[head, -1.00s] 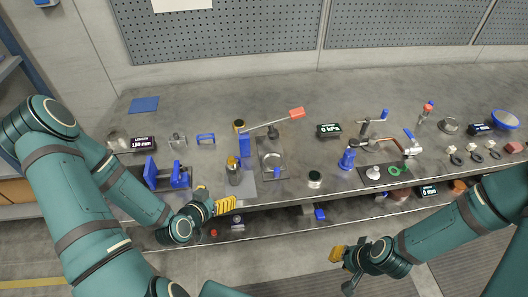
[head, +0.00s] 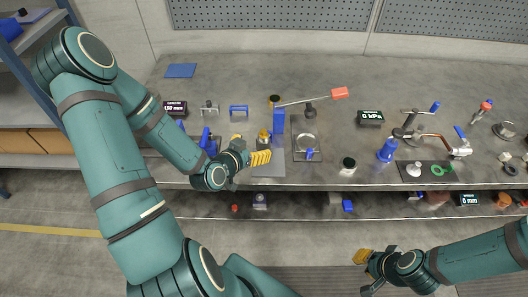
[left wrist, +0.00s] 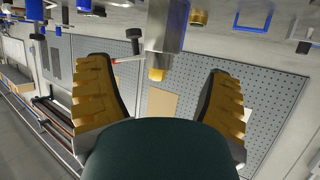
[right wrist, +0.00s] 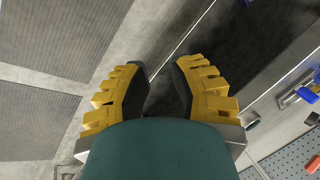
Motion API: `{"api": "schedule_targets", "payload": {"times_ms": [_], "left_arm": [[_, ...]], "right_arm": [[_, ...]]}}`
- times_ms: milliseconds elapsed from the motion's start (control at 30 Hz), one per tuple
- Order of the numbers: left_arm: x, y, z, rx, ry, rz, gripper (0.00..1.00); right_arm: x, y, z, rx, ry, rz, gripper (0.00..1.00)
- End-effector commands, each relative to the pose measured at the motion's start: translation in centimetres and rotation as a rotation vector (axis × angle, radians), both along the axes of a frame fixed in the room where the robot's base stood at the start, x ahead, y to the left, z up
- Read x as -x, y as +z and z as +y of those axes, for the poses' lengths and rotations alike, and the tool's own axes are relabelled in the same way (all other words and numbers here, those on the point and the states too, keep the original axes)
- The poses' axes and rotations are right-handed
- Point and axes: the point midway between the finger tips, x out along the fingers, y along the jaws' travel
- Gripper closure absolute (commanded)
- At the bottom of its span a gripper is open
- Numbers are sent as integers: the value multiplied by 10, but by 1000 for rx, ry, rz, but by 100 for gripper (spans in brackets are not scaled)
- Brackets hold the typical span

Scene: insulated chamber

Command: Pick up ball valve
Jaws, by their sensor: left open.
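A metal piece with a blue lever (head: 460,134), joined to a copper-coloured pipe at the right of the bench, looks like a ball valve; it is small and I cannot be sure. My left gripper (head: 261,158) is open and empty at the bench's front edge, far to the left of it. A grey metal cylinder with a yellow end (head: 264,139) stands just beyond the left fingers; in the left wrist view the cylinder (left wrist: 164,28) appears between the open fingers, not gripped. My right gripper (head: 363,257) is open and empty, in front of the bench and below its top.
A blue post with a red-ended lever (head: 279,122) stands close behind the cylinder. A metal plate fixture (head: 306,157), a dark jar (head: 347,166) and a blue bottle-like piece (head: 387,150) stand to the right. The back of the bench is mostly clear.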

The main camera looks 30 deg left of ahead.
Motion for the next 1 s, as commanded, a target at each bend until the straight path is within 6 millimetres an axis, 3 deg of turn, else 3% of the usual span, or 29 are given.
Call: {"api": "schedule_targets", "payload": {"times_ms": [33,267,433,767,1000], "left_arm": [[-2,-5,0,-2,-1,-1,20],[-9,-8,-2,-1,0,-1,20],[-24,-15,-2,-1,-1,0,20],[-39,-18,-2,2,0,0,20],[-68,-34,0,4,-2,0,20]], "right_arm": [[0,-12,0,1,0,1,78],[1,-40,2,6,3,5,78],[7,-57,3,2,13,18,78],[12,-66,4,-1,22,27,78],[12,-69,4,-1,24,30,78]]}}
